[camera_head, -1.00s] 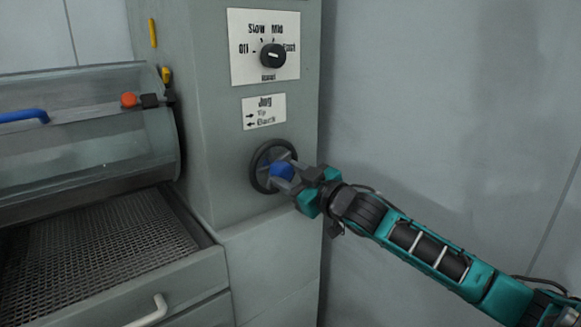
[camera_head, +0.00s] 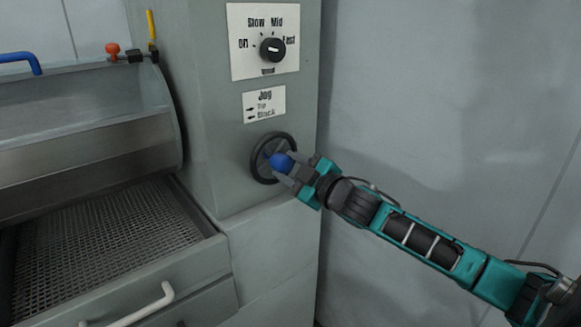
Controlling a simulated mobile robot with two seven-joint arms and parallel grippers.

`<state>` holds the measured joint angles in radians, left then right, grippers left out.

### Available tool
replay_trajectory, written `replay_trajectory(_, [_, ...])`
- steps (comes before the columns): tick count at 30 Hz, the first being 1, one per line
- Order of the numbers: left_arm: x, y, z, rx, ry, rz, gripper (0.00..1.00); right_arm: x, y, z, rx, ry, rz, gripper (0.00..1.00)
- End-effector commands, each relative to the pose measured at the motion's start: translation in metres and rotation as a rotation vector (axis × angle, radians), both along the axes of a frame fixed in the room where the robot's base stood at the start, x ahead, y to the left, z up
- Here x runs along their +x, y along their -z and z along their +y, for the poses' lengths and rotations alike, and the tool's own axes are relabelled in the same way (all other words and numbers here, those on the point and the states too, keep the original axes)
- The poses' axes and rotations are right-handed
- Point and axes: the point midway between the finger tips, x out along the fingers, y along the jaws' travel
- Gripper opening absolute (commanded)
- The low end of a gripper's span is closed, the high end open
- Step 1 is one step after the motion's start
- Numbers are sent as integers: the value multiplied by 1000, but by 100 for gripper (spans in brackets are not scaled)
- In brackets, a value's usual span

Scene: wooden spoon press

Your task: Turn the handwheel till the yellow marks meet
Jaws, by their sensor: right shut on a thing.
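The black handwheel (camera_head: 260,170) with a blue knob (camera_head: 281,160) is on the side of the grey column. My right gripper (camera_head: 288,172) is shut on the blue knob, which sits near the upper right of the wheel. The fixed yellow mark (camera_head: 150,22) is a thin upright bar on the column's left edge. A second, shorter yellow mark (camera_head: 154,45) is just below it, close to its lower end. At this size I cannot tell whether the two marks touch or line up exactly. My left gripper is not in view.
A mesh tray (camera_head: 110,245) and a white drawer handle (camera_head: 145,308) are below. A speed dial (camera_head: 272,50) and Jog label (camera_head: 264,104) are above the wheel.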

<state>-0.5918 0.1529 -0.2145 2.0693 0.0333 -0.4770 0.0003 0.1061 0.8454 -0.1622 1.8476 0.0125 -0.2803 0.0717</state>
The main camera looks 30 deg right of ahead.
Motion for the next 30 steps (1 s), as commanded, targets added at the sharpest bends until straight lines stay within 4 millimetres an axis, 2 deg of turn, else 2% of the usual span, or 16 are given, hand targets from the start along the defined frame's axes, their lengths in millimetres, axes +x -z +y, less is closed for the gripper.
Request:
replay_trajectory(3, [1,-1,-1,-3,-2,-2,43,0,0,1,1,-2,-1,15])
replay_trajectory(4, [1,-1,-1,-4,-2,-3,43,0,0,1,1,-2,-1,46])
replay_trajectory(12, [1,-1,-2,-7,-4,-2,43,0,0,0,2,-1,-1,71])
replay_trajectory(22, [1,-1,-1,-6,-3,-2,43,-4,0,0,2,-1,1,71])
replay_trajectory(30, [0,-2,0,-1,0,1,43,-32,0,-3,1,-1,3,71])
